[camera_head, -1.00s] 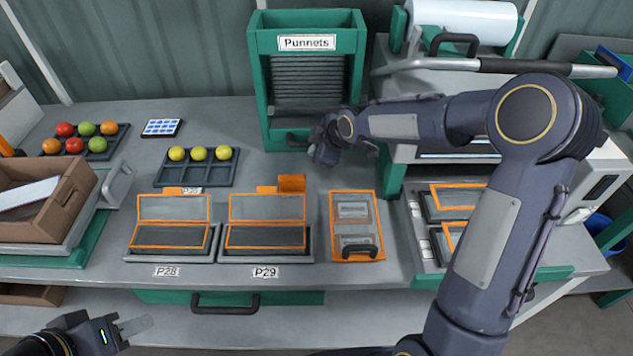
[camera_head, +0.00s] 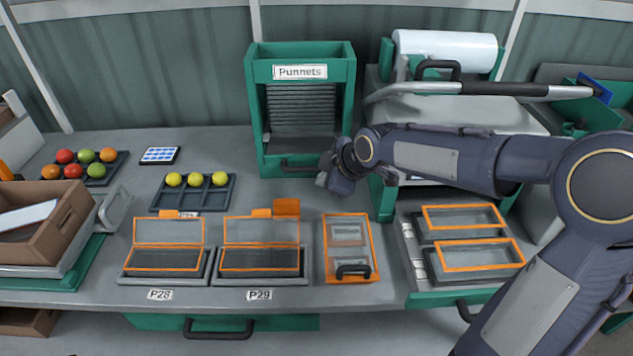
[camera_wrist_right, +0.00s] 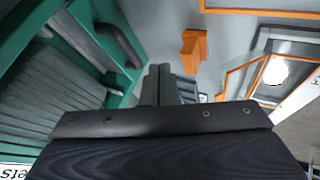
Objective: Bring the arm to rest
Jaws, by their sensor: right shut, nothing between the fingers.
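My right arm comes in from the right in the head view. Its gripper (camera_head: 330,178) hangs above the table in front of the punnet dispenser, near the dispenser's lower handle. In the right wrist view the two fingers (camera_wrist_right: 162,84) are together, with nothing between them. My left gripper is not in the head view now.
The green punnet dispenser (camera_head: 352,75) stands behind the right gripper. Two punnet stations marked P28 (camera_head: 168,258) and P29 (camera_head: 262,258) and an orange-framed plate (camera_head: 330,262) lie in front. A sealing machine with a roll (camera_head: 445,50) stands at right.

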